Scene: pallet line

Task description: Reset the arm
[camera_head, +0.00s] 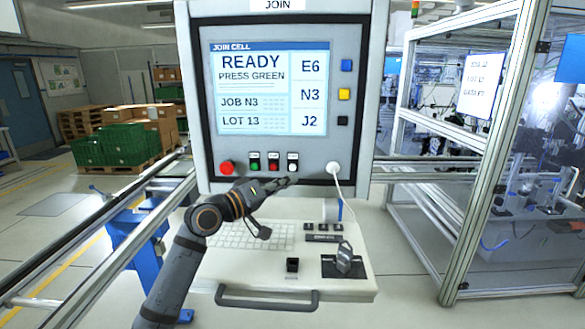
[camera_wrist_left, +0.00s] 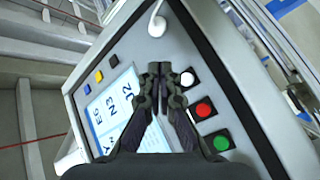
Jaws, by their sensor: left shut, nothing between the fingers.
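My left arm (camera_head: 180,265) comes in from the lower left in the head view. My left gripper (camera_head: 292,181) is shut and empty, just in front of the lower edge of the control panel (camera_head: 200,100), below its button row. In the left wrist view the closed fingertips (camera_wrist_left: 158,70) show in front of the panel, beside the white button (camera_wrist_left: 187,79); I cannot tell whether they touch the panel. The red (camera_wrist_left: 204,109) and green (camera_wrist_left: 221,142) buttons lie to the right of the fingers. The screen (camera_head: 265,88) reads "READY PRESS GREEN". My right gripper is not in view.
A shelf with a keyboard (camera_head: 240,236) and a handle (camera_head: 268,302) sits below the panel. A white cable (camera_head: 345,205) hangs from the panel's right side. Rails flank the panel. Green crates (camera_head: 110,145) stand on pallets at the left, and a framed machine cell (camera_head: 450,230) stands right.

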